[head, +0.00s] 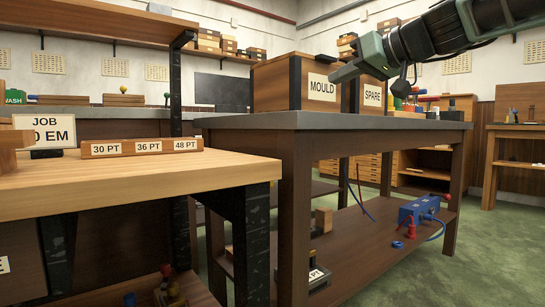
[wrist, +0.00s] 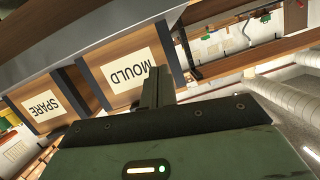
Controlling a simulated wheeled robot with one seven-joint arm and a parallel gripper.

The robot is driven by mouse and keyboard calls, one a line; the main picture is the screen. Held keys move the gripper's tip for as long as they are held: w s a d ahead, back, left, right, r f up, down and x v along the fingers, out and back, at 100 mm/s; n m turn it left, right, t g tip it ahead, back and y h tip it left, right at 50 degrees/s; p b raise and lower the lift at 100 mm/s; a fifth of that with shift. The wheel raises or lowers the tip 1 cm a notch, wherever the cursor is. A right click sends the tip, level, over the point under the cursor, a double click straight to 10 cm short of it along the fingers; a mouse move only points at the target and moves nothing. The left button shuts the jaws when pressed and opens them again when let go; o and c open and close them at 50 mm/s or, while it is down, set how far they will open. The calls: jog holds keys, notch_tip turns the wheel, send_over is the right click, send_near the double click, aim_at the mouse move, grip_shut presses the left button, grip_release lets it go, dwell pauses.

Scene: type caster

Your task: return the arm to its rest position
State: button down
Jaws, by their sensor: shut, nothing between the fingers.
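My arm reaches in from the upper right of the head view. My gripper (head: 342,73) is green and dark, in front of the wooden boxes on the grey-topped bench (head: 330,121). In the wrist view its fingers (wrist: 154,88) are together, with nothing seen between them. Behind them is the wooden box labelled MOULD (head: 278,84), which also shows tilted in the wrist view (wrist: 100,88). The box labelled SPARE (head: 373,97) stands to its right, partly hidden by my gripper. I cannot tell whether the gripper touches a box.
A wooden table (head: 130,181) at the left holds a rack marked 30, 36 and 48 PT (head: 140,148) and a JOB sign (head: 46,132). A blue device (head: 420,209) sits on the bench's lower shelf. Green floor (head: 470,260) is clear at the right.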

jog(key=s+a+f+g+h+p, duration=0.2)
jog(key=s+a+f+g+p, duration=0.25)
jog(key=s+f, duration=0.35)
jog(key=s+a+f+g+h+p, duration=0.1)
jog(key=s+a+f+g+p, duration=0.2)
jog(key=s+a+f, duration=0.35)
jog(key=s+d+f+n+g+h+p, duration=0.1)
jog(key=s+d+f+g+h+p, duration=0.2)
jog(key=s+f, duration=0.6)
jog(key=s+d+f+g+h+p, duration=0.1)
jog(key=s+d+f+h+p, duration=0.35)
jog(key=s, duration=0.75)
notch_tip(320, 180, up, 37)
jog(key=d+y+p, duration=0.1)
jog(key=p, duration=3.6)
jog(key=shift+d, duration=0.3)
jog(key=shift+s, duration=0.1)
